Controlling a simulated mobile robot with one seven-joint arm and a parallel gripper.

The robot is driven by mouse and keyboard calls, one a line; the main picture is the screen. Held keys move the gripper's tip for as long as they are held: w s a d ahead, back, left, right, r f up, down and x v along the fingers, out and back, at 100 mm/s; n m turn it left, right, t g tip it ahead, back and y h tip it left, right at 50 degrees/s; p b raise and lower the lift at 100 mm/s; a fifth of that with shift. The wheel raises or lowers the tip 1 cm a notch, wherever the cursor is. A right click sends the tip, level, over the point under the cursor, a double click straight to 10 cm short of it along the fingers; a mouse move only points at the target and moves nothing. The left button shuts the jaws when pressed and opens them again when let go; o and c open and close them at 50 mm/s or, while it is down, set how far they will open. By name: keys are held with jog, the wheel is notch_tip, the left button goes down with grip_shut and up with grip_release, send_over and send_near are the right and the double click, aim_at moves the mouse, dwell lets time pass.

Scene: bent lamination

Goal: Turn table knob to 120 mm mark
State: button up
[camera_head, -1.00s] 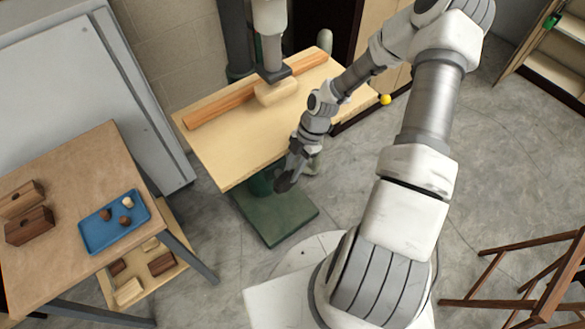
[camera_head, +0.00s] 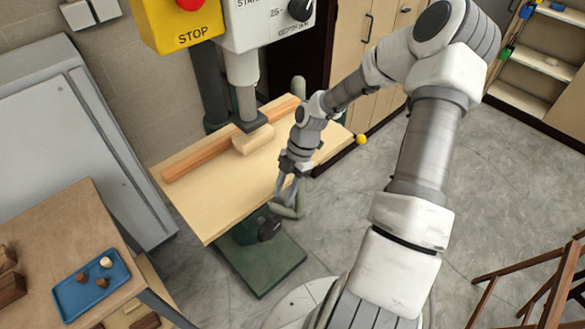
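The drill press has a pale wooden table (camera_head: 215,195). A dark round knob (camera_head: 268,229) sits below its front edge, beside a curved grey-green part (camera_head: 291,209); I take it for the table knob. My gripper (camera_head: 283,194) points down at the table's front edge, just above and right of the dark knob in the picture. Its two slim fingers look apart, with nothing visible held between them. Contact with the knob or the grey-green part cannot be made out. No 120 mm mark is legible.
A wooden fence (camera_head: 205,150) and pale block (camera_head: 253,139) lie on the table under the spindle (camera_head: 244,95). The yellow STOP box (camera_head: 178,22) and white control panel (camera_head: 262,22) hang above. A bench with a blue tray (camera_head: 75,300) stands left. A wooden frame (camera_head: 545,285) stands right.

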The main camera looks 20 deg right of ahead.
jog(key=v, duration=0.8)
jog(key=shift+d+r, duration=0.15)
jog(key=shift+r, duration=0.2)
